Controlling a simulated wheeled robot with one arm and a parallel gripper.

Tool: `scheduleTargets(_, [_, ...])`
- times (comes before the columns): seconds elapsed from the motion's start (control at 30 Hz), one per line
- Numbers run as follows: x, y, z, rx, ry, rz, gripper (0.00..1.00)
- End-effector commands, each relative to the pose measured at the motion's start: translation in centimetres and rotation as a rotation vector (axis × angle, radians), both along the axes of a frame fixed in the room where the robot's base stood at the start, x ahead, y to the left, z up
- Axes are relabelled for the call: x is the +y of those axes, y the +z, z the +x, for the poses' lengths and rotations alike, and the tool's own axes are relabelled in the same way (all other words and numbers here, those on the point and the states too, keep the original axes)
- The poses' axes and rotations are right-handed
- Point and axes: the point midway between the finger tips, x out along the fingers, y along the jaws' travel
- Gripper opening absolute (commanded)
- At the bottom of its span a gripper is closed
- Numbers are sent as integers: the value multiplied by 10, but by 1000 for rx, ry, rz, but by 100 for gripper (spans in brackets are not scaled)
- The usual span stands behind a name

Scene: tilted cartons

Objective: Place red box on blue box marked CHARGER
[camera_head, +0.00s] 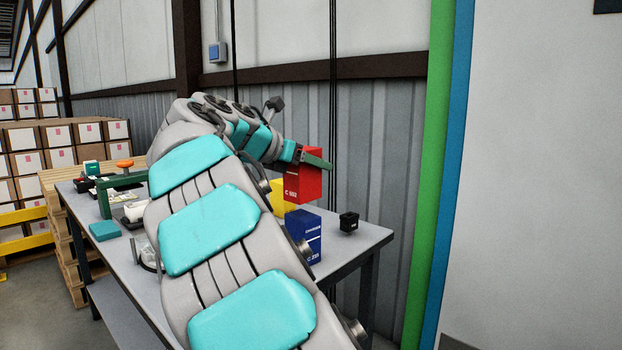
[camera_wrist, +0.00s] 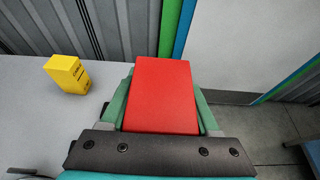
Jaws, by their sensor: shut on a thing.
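The red box (camera_head: 304,178) is held in my gripper (camera_head: 312,160), raised above the table behind the blue box in the head view. In the wrist view the red box (camera_wrist: 163,97) fills the space between the green fingers of my gripper (camera_wrist: 162,100), one on each side. The blue box (camera_head: 304,236) stands upright on the table, with small white lettering on its front that is too small to read surely. The blue box is not visible in the wrist view. My arm covers part of the table in the head view.
A yellow box (camera_wrist: 68,74) stands on the table (camera_wrist: 45,135); in the head view the yellow box (camera_head: 279,200) is partly hidden. A small black item (camera_head: 348,221) sits right of the blue box. Stacked cartons (camera_head: 60,145) stand beyond.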

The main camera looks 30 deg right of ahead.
Motion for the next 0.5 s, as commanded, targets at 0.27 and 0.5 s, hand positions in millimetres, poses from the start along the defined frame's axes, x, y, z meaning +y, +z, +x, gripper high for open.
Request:
scheduleTargets(0.27, [-2, -15, 5, 1, 0, 0, 0])
scheduleTargets(0.5, [-2, -36, 5, 1, -1, 0, 0])
